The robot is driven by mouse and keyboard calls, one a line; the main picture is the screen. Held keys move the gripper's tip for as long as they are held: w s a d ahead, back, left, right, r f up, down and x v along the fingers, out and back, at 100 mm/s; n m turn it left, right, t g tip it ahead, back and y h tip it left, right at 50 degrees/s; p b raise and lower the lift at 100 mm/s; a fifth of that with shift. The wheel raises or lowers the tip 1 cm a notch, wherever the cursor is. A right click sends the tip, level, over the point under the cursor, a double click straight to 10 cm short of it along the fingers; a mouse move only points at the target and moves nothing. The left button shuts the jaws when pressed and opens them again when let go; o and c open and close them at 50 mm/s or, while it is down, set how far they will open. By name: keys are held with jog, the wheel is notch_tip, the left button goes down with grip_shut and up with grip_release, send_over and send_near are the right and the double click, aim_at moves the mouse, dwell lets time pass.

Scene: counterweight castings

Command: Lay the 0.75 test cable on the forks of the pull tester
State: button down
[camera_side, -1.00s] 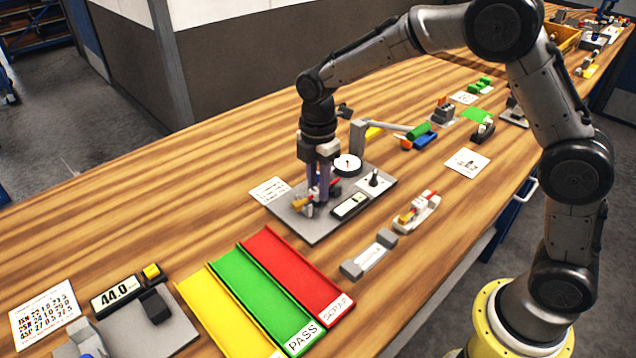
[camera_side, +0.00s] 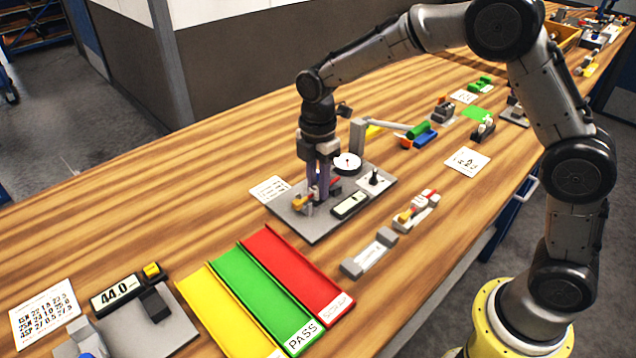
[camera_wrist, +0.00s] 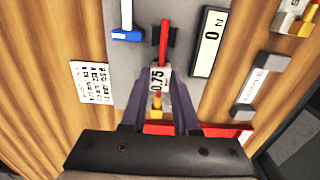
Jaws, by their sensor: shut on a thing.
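My gripper (camera_side: 318,196) is shut on the 0.75 test cable, low over the pull tester's grey base plate (camera_side: 312,232). In the wrist view, my gripper (camera_wrist: 158,84) grips the cable at its white "0.75" tag (camera_wrist: 157,78). The cable's red end (camera_wrist: 164,38) reaches a black fork (camera_wrist: 174,38). Its yellow end (camera_wrist: 155,114) shows between my fingers and also in the side view (camera_side: 302,203). The near fork is largely hidden by my gripper. I cannot tell whether the cable rests on the forks.
On the tester are a round dial (camera_side: 347,163) and a display (camera_side: 349,205), which reads 0 N in the wrist view. A grey holder (camera_side: 428,222) with another cable stands right. Yellow, green and red chutes (camera_side: 262,290) lie in front.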

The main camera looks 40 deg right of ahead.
jog(key=shift+f, duration=0.7)
dwell(0.4)
jog(key=c, duration=0.6)
grip_release()
jog(key=shift+r, duration=3.55)
